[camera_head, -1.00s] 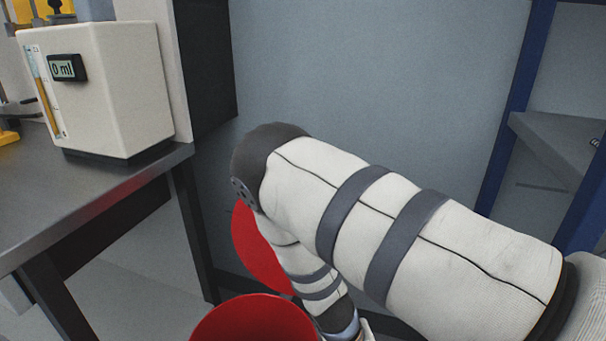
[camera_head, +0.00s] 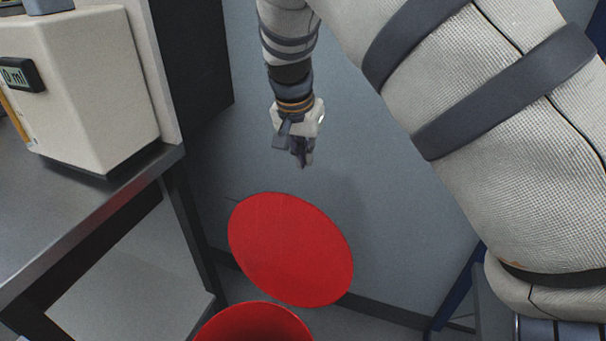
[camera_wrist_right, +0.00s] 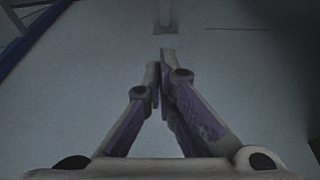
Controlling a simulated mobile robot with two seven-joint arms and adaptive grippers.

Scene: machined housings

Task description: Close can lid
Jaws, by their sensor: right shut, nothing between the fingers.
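The red can (camera_head: 254,322) stands on the floor at the bottom of the head view, with only its upper part in the picture. Its round red lid (camera_head: 290,250) is raised and tilted up behind the can's opening, in front of the grey wall. My right gripper (camera_head: 302,160) hangs above the lid's upper edge, pointing down and apart from it. In the right wrist view its purple-grey fingers (camera_wrist_right: 160,75) meet at the tips with nothing between them. My left gripper is not in view.
A dark metal table (camera_head: 95,215) stands at the left, with a white box-shaped device (camera_head: 95,90) showing a small display on it. The grey wall (camera_head: 370,200) is close behind the lid. Blue shelf posts (camera_head: 462,290) stand at the lower right.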

